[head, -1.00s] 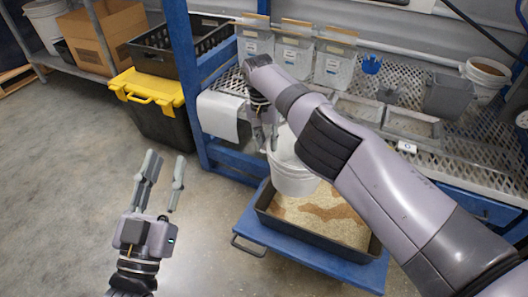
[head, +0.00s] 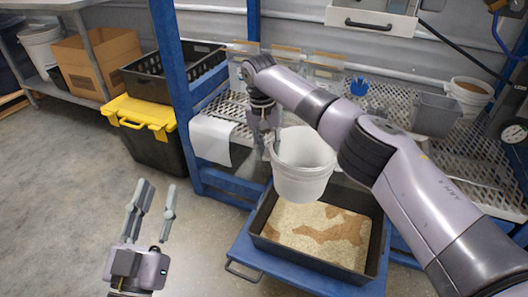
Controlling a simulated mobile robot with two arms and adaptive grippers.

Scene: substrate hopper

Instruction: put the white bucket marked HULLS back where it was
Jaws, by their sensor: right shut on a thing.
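A white bucket (head: 303,180) hangs upright, or nearly so, above the tray of substrate in the head view. No HULLS marking shows on the side facing me. My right gripper (head: 267,150) is shut on the bucket at its left rim; the exact contact is hard to see. The bucket looks empty in the part of its inside that shows. My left gripper (head: 153,212) is open and empty over the bare floor at the lower left.
A black tray (head: 268,250) of tan and brown substrate sits on a blue cart (head: 245,262) below the bucket. The mesh shelf (head: 465,150) behind holds a grey bin (head: 437,115) and another white bucket (head: 468,95). A yellow-lidded black tote (head: 150,145) stands left of the blue post.

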